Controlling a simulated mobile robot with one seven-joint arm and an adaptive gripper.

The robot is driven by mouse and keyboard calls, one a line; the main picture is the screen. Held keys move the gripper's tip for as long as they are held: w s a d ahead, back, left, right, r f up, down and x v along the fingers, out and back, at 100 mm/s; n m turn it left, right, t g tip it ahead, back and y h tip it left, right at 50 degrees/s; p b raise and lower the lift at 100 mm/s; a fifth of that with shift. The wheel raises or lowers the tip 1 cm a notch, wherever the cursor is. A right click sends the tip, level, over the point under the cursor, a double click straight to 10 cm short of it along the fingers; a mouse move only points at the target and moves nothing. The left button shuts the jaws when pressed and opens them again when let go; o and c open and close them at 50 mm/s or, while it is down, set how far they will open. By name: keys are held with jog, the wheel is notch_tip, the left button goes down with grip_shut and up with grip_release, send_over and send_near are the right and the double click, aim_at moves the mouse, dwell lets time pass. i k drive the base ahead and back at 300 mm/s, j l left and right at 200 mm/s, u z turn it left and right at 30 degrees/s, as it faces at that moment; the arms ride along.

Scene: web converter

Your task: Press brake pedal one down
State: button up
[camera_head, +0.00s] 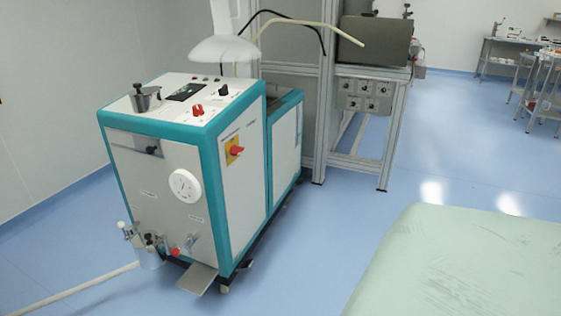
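A white and teal machine cabinet (165,205) stands on the blue floor at left centre. A flat grey plate (197,279) sticks out low at its front, sloping toward the floor; I cannot tell whether it is a pedal. A small dark foot or caster (224,289) shows under the cabinet's front right corner. It is too small to make out a brake pedal or its position. The other front corner's underside is hard to see. My gripper is not in view.
Knobs and a small pot (145,98) are on the cabinet top, with a white hood above. A pale hose (85,288) lies on the floor at lower left. A pale green surface (470,265) fills the lower right. Open floor (310,260) lies between it and the cabinet.

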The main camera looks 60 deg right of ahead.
aim_at(247, 264)
jog(key=z, duration=1.35)
jog(key=i+l+z, duration=0.6)
jog(key=i+l, duration=0.05)
jog(key=i, duration=0.1)
